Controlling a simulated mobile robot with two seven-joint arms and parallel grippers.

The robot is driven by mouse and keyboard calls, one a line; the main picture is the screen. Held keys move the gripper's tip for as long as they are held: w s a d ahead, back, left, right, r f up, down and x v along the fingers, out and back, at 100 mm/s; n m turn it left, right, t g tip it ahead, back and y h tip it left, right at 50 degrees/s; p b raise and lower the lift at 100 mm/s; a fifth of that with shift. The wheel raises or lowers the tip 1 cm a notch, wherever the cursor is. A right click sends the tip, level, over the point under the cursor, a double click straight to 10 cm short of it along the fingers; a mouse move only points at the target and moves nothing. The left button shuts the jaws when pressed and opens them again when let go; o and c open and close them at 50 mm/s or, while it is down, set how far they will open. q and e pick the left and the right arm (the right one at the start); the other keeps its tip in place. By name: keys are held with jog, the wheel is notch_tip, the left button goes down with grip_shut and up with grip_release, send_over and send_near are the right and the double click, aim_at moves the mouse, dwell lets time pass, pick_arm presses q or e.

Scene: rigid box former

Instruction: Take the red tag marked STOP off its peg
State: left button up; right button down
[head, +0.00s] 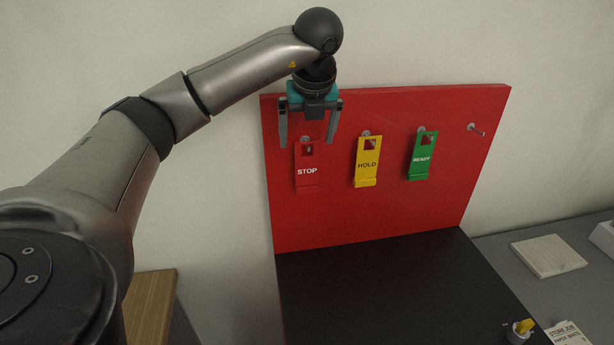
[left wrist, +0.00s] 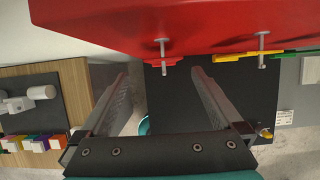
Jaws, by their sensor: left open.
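The red STOP tag (head: 307,178) hangs on a peg at the left of the upright red board (head: 365,225). It also shows edge-on in the left wrist view (left wrist: 153,62), below the board (left wrist: 190,22) with its peg (left wrist: 163,50). My left gripper (head: 308,143) is open and points down just above the tag. Its fingertips appear on either side of the tag's top in the head view. In the left wrist view the peg lies between the open fingers (left wrist: 160,75), beyond their tips. Nothing is between the fingers. My right gripper is not in view.
A yellow HOLD tag (head: 367,165) and a green READY tag (head: 422,160) hang to the right. A bare peg (head: 477,130) is at the far right. A black surface (head: 380,285) lies below the board, with a yellow-handled knob (head: 523,328) at its front right.

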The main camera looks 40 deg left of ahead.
aim_at(308, 147)
pick_arm(q)
jog(key=shift+x, duration=1.15)
jog(key=shift+w+f+p, duration=0.2)
jog(key=shift+f+p, duration=0.1)
jog(key=shift+p, duration=0.05)
jog(key=p+x, duration=0.1)
jog(key=x, duration=0.2)
jog(key=shift+w+a+f, duration=0.15)
jog(key=shift+w+f, duration=0.05)
jog(key=shift+w+a+f, duration=0.1)
jog(key=shift+f, duration=0.3)
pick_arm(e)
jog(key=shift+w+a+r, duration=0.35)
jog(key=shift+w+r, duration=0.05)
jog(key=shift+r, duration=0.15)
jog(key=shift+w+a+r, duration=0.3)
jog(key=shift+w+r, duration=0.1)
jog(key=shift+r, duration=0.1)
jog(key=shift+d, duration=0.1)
pick_arm(q)
jog(key=c, duration=0.5)
grip_shut()
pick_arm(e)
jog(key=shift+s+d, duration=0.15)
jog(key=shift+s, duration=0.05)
